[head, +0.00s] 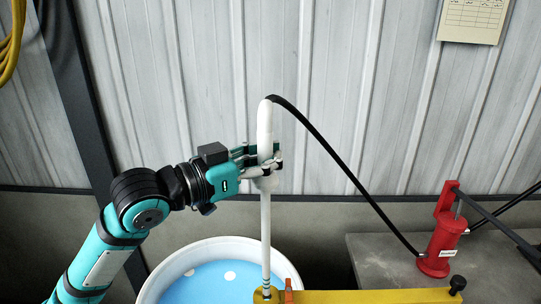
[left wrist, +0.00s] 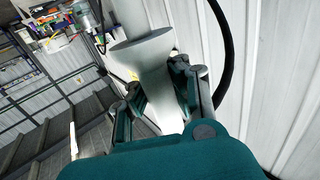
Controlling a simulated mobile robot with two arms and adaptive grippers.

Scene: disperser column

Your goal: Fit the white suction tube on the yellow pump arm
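The white suction tube (head: 265,225) stands upright, with a thicker upper body and a thin lower pipe. A black hose leaves its top. My left gripper (head: 273,162) comes from the left and is shut around the thick part; in the left wrist view its fingers (left wrist: 158,88) lie on both sides of the white tube (left wrist: 145,55). The yellow pump arm (head: 370,297) runs along the bottom edge. The tube's lower end meets the arm's left end, beside a small orange piece (head: 288,284); I cannot tell whether it is seated. My right gripper is out of view.
A white-rimmed drum (head: 290,265) with a blue inside stands behind the tube's lower part. The black hose (head: 340,160) runs to a red pump (head: 440,245) on a grey block (head: 375,255) at the right. A corrugated wall stands close behind.

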